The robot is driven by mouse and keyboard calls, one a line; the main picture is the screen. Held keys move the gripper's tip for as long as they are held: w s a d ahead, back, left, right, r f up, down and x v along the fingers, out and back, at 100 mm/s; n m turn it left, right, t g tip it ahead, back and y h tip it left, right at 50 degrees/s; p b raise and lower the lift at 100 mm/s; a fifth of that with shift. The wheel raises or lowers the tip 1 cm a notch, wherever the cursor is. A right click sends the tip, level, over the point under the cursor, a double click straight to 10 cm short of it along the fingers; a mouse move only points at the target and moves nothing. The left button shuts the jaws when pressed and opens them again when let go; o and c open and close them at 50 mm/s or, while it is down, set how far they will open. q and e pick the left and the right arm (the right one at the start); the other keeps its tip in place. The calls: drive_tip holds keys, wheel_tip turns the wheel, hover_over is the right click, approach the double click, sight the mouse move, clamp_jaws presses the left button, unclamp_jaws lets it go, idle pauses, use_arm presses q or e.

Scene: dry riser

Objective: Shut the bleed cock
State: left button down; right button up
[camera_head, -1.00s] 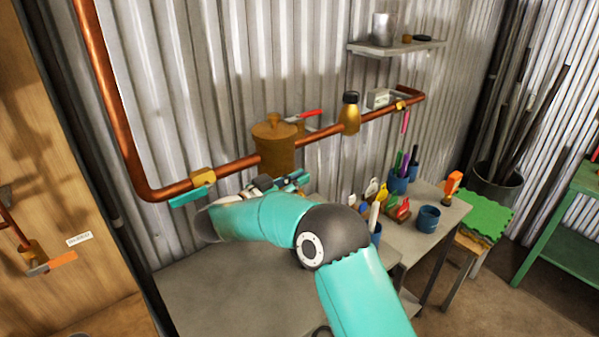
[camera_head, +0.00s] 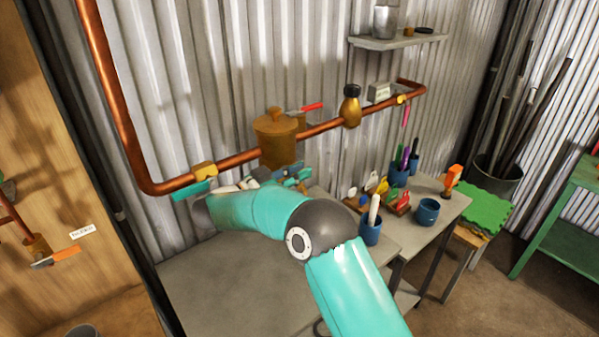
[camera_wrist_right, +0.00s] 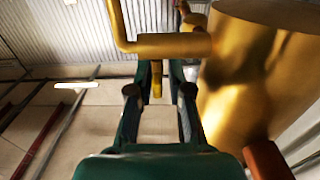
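A copper pipe (camera_head: 240,158) runs along the corrugated wall, with a brass canister (camera_head: 277,140) on it. A red-handled lever (camera_head: 308,108) sits by the canister's lid. A brass valve body (camera_head: 204,170) with a teal lever (camera_head: 190,188) is at the pipe's left end. I cannot tell for sure which fitting is the bleed cock. My right gripper (camera_head: 292,178) is low beside the canister, partly hidden by my arm. In the right wrist view its fingers (camera_wrist_right: 157,90) stand apart, with a small brass stem (camera_wrist_right: 156,75) showing between them and the canister (camera_wrist_right: 262,60) at right. My left gripper is out of view.
A grey bench (camera_head: 220,285) lies below the pipe. To the right are a blue cup with a white stick (camera_head: 371,230), colored tags (camera_head: 383,188) and a blue pot (camera_head: 428,211). A brass bottle-shaped fitting (camera_head: 350,108) is on the pipe, below a shelf (camera_head: 398,42).

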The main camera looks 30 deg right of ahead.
drive_tip(key=a, duration=1.2)
drive_tip(key=shift+s, duration=0.35)
drive_tip(key=shift+f, duration=0.15)
